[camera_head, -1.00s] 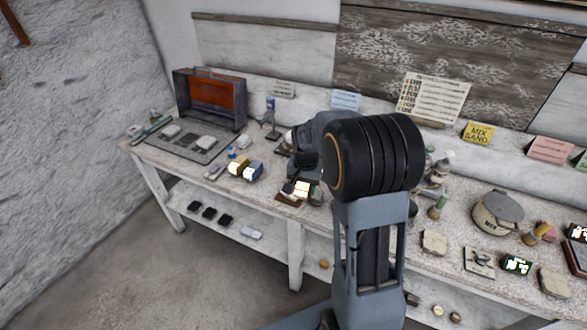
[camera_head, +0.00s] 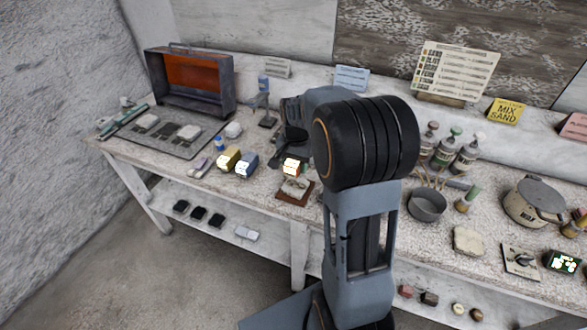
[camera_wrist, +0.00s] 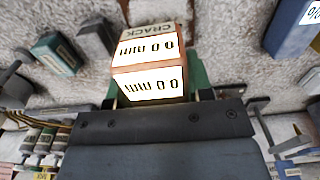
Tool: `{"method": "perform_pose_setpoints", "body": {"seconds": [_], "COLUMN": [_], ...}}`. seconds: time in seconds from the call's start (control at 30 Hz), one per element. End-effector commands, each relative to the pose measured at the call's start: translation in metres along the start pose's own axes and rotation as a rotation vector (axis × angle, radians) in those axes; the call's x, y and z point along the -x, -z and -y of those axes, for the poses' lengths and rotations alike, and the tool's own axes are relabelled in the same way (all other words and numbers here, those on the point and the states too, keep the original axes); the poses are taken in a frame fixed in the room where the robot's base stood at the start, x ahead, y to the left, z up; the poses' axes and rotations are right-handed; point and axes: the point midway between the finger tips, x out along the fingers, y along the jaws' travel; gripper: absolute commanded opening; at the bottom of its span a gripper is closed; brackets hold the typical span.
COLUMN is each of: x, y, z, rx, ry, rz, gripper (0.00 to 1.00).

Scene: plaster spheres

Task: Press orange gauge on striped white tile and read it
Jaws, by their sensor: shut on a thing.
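My gripper (camera_wrist: 155,92) is shut on an orange-brown gauge (camera_wrist: 180,30) with "CRACK" on its side. Two bright white faces of the gauge show dark digits that look like "00" with a unit; they are seen at an angle. In the head view the gauge (camera_head: 292,168) glows just behind a brown board (camera_head: 284,196) with a pale piece (camera_head: 297,187) on it. I cannot tell whether the gauge touches anything. No stripes can be made out on the pale piece. My arm hides part of the bench to the right.
A grey mat (camera_head: 167,138) with pale pieces lies farther left, before an orange-backed box (camera_head: 190,83). A pan (camera_head: 427,205), bottles (camera_head: 443,148) and a lidded pot (camera_head: 530,203) stand right.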

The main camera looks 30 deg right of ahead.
Motion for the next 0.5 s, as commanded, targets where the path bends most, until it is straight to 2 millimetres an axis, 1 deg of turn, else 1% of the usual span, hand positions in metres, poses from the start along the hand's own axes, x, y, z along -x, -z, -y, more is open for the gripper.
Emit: {"method": "perform_pose_setpoints", "body": {"seconds": [0.03, 0.27, 0.5], "x": [-0.005, -0.013, -0.033], "y": [0.001, 0.001, 0.0], "z": [0.0, -0.001, 0.0], "rx": [-0.001, -0.001, 0.0], "ry": [0.001, 0.0, 0.0], "rz": [-0.001, -0.001, 0.0], "gripper": [0.28, 0.28, 0.28]}}
